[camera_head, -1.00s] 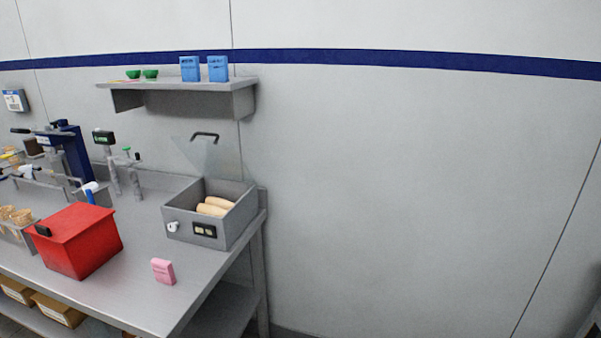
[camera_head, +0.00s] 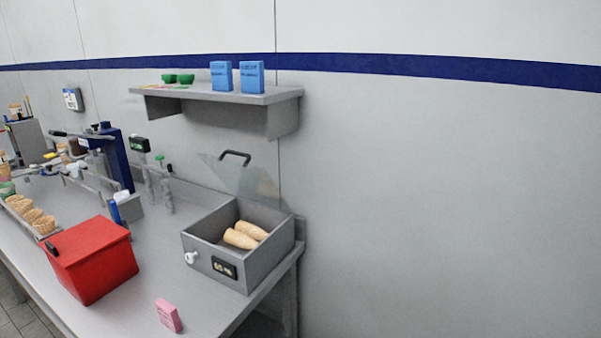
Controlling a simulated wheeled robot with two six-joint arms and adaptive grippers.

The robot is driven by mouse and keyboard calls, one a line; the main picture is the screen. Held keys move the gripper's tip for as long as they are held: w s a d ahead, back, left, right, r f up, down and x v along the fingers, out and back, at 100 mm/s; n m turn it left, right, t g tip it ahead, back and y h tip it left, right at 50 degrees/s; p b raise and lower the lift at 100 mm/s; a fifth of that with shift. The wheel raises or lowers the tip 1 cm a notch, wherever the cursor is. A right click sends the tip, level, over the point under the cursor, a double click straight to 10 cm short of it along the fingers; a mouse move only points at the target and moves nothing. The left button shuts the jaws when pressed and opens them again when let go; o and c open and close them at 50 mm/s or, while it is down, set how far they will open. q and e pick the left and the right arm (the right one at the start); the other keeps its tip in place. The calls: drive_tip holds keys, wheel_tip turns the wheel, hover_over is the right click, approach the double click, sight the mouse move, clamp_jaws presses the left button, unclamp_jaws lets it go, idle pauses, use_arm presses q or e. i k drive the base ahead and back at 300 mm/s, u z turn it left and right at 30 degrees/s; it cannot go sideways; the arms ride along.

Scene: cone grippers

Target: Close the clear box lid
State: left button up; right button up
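The clear lid (camera_head: 244,178) stands raised and open at the back of the grey box, with a dark handle (camera_head: 235,155) along its upper edge. The grey box (camera_head: 208,262) sits on the right end of the metal table. Its top is open and several light-brown rolls or cones (camera_head: 241,239) lie inside. A white knob (camera_head: 191,257) and a small dark panel are on its front. Neither of my grippers shows in the view.
A red box (camera_head: 95,262) stands left of the grey box, with a small pink packet (camera_head: 168,315) near the table's front edge. A wall shelf (camera_head: 200,94) with blue boxes (camera_head: 251,76) hangs above. Taps and a blue device (camera_head: 116,157) are at the back left. Right of the table is bare wall.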

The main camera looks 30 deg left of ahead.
sight(248, 156)
drive_tip(key=u, duration=0.05)
drive_tip(key=i, duration=1)
drive_tip(key=u, duration=1.3)
drive_tip(key=i, duration=0.65)
drive_tip(key=u, duration=0.65)
